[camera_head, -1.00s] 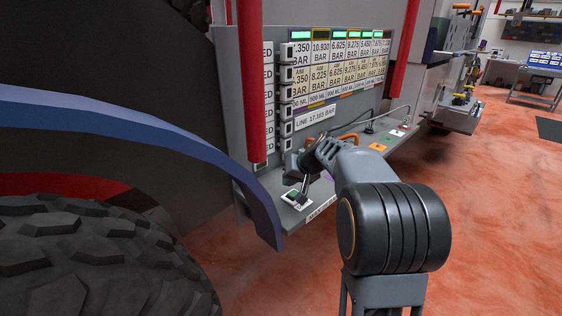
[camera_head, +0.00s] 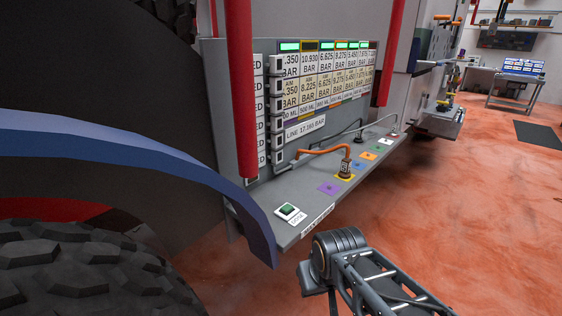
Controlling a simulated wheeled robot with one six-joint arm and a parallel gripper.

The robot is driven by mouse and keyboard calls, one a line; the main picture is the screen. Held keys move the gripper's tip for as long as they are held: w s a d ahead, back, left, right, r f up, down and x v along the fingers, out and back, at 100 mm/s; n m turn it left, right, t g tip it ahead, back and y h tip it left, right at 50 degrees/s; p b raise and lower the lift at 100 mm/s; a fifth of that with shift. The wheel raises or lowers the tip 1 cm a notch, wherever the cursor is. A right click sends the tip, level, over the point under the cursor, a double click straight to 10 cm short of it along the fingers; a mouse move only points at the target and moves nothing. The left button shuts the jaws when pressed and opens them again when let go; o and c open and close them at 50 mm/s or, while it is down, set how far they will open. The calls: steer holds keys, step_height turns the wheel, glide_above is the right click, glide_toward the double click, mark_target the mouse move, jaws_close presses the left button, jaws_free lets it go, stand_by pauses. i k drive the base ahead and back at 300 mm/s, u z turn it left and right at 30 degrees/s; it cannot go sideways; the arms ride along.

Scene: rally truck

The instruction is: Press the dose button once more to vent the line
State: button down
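The dose button (camera_head: 287,209) is a dark green square on a white plate, at the near end of the grey shelf (camera_head: 310,212). It is fully visible with nothing touching it; I cannot tell whether it is pressed in. A label on the shelf's front edge is too slanted to read. The line readout (camera_head: 305,128) on the panel says LINE 17.165 BAR. My arm (camera_head: 350,265) is at the bottom, in front of the shelf and apart from the button. I cannot make out my gripper's fingers in this view.
An orange hose (camera_head: 320,150) ends in a brass coupling (camera_head: 346,169) standing on a yellow pad. A purple pad (camera_head: 329,188) lies between it and the button. The blue fender (camera_head: 150,140) and tyre (camera_head: 90,270) are at left. A red post (camera_head: 240,90) stands before the panel.

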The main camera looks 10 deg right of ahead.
mark_target(287, 208)
steer(key=z, duration=1.55)
steer(key=i, duration=1.3)
steer(key=u, duration=2.7)
